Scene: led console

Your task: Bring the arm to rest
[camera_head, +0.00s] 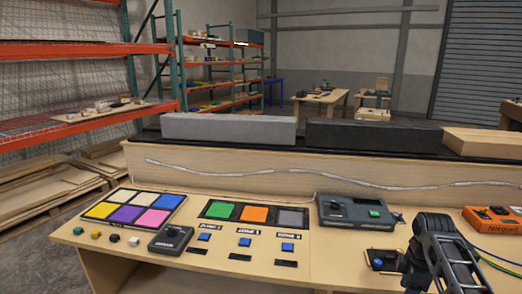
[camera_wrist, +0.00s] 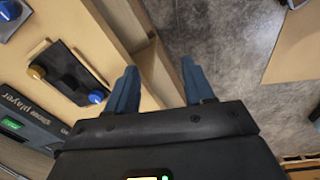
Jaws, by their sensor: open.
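My gripper (camera_wrist: 159,82) is open and empty in the wrist view, with its two blue-grey fingers apart over the console's front edge and the concrete floor. In the head view my dark arm (camera_head: 445,255) stands at the right front of the wooden console (camera_head: 320,250); its fingertips cannot be made out there. A small black plate (camera_head: 380,262) with a blue button is just left of the arm. In the wrist view this plate (camera_wrist: 68,72) shows a yellow knob and a blue button, left of the fingers and apart from them.
The show player box (camera_head: 355,212) with a green screen stands behind the arm's left side. A six-colour panel (camera_head: 130,209), three-tile panel (camera_head: 256,214) and several blue buttons fill the left. Open floor (camera_wrist: 225,45) lies beyond the console edge.

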